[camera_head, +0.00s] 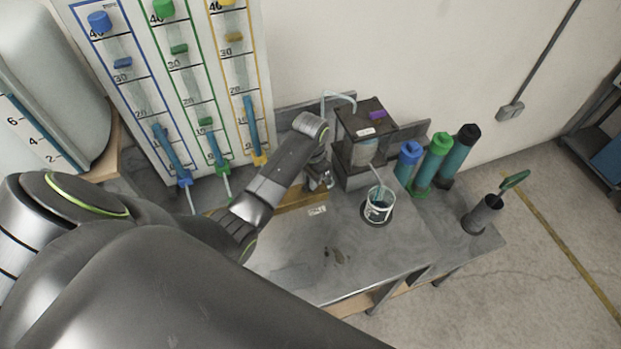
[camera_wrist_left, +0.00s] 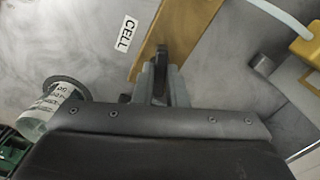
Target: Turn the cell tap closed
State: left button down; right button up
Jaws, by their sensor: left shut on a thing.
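My left gripper (camera_head: 320,182) is at the bench beside the dark cell box (camera_head: 352,170), on its left. In the left wrist view its fingers (camera_wrist_left: 162,82) are shut on a dark tap lever (camera_wrist_left: 161,58), which points along the view over a wooden strip (camera_wrist_left: 178,35). In the head view the gripper hides most of the tap. A pale spout or stream runs from the cell box down to a clear beaker (camera_head: 379,214) in front of it. My right gripper is not in view.
Blue, green and black-topped cylinders (camera_head: 433,162) stand right of the cell box. A dark cup with a green-handled tool (camera_head: 482,214) is near the bench's right end. A board with blue, green and yellow scales (camera_head: 150,62) stands behind. The bench front (camera_head: 340,270) is mostly clear.

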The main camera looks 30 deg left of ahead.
pick_arm(q)
jog(key=shift+m, duration=2.2)
jog(key=c, duration=1.5)
grip_release()
jog(key=shift+w+d, duration=0.1)
jog(key=shift+o, duration=0.2)
